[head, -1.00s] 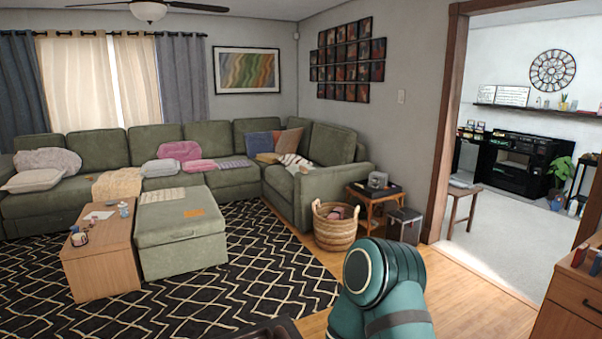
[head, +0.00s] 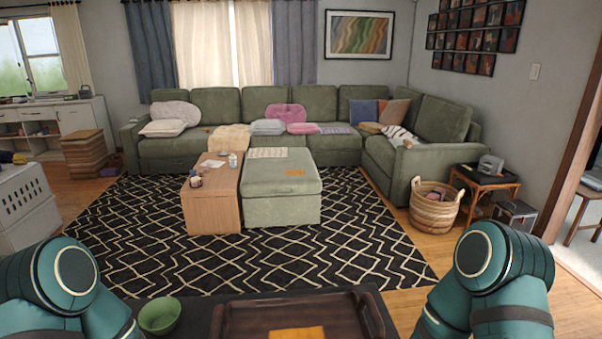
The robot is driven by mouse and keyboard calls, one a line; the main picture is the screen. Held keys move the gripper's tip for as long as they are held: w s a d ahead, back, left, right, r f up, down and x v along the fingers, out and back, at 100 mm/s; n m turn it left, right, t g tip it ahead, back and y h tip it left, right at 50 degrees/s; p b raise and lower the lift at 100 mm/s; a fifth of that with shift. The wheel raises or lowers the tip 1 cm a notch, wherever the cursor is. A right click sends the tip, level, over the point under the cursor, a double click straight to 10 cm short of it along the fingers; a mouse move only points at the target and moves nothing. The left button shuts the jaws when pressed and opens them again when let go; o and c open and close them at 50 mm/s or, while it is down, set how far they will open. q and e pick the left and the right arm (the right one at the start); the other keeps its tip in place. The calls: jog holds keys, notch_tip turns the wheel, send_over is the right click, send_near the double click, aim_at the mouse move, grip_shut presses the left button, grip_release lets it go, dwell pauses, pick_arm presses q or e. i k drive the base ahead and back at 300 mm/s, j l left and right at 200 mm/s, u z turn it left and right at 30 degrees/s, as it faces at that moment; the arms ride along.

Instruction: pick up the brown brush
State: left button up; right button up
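I cannot make out a brown brush in the head view. Several small items lie on the wooden coffee table (head: 212,207), too small to tell apart. Teal upper parts of both my arms show at the lower left and lower right. Neither gripper is in the picture.
A dark surface close in front holds a green bowl (head: 160,316) and a brown tray (head: 232,322) with an orange item (head: 297,334). Beyond are a patterned rug (head: 270,262), a green ottoman (head: 281,205), a sectional (head: 215,105), a basket (head: 434,212) and a white crate (head: 28,215).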

aim_at(406, 142)
jog(key=z, duration=0.5)
jog(key=l+z, duration=0.45)
jog(key=z, duration=0.25)
jog(key=i+l+z, duration=0.15)
jog(key=l, duration=0.15)
jog(key=i+l+z, duration=0.1)
jog(key=l, duration=0.25)
jog(key=i+l+z, duration=0.25)
jog(key=i+l, duration=0.35)
jog(key=i+l+z, duration=0.1)
jog(key=i+l, duration=0.35)
jog(key=i+j+u, duration=0.1)
jog(key=i+u, duration=0.2)
jog(key=u, duration=0.15)
jog(key=i+u, duration=0.3)
jog(key=u, duration=0.15)
jog(key=i+l+u, duration=0.1)
jog(key=i+u, duration=0.2)
jog(key=u, duration=0.15)
jog(key=i+j+u, duration=0.1)
jog(key=i+u, duration=0.15)
jog(key=i, duration=0.45)
jog(key=i+u, duration=0.25)
jog(key=i, duration=1.95)
